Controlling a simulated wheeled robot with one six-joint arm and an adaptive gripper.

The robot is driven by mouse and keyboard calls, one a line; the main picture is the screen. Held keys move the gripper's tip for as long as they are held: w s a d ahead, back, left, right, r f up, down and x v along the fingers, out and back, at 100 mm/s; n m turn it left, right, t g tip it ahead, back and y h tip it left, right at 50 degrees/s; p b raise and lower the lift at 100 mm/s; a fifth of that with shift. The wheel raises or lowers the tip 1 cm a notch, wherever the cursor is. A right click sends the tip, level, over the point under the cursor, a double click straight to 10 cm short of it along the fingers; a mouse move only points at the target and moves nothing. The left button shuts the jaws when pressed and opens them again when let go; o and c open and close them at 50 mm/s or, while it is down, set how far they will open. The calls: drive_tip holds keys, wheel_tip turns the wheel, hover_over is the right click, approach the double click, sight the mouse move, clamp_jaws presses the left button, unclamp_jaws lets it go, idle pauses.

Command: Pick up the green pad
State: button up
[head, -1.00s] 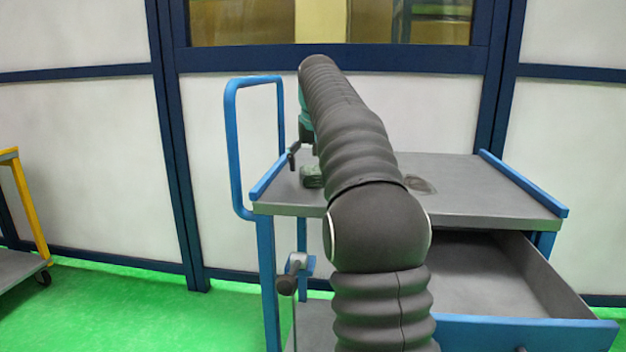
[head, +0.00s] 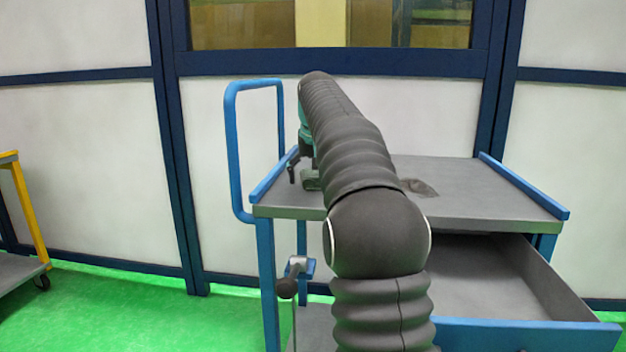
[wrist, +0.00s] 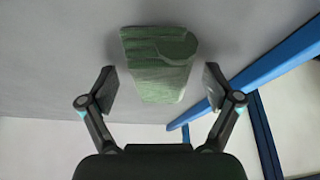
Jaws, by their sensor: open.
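The green pad (wrist: 156,68) lies on the grey top of the cart (head: 480,190). In the wrist view it sits ahead of and between the two fingers of my gripper (wrist: 159,88). The fingers are spread apart, with a gap on each side of the pad, and nothing is held. In the head view a small part of the pad (head: 311,181) shows at the left of the cart top, beside my arm. One gripper finger (head: 292,172) shows just above and left of it; the rest is hidden behind my arm.
Blue rails edge the cart top on the left (head: 272,178) and right (head: 522,184); the left rail is close to the pad. An open drawer (head: 480,285) juts out below. A dark flat patch (head: 418,187) lies right of my arm. The right part of the top is clear.

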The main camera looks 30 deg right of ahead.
sight(313, 173)
drive_tip(key=c, duration=1.1)
drive_tip(key=shift+c, duration=0.2)
drive_tip(key=shift+r, duration=0.1)
wheel_tip(313, 173, up, 8)
drive_tip(key=p, duration=0.3)
drive_tip(key=shift+p, duration=0.4)
drive_tip(key=shift+r, duration=1.15)
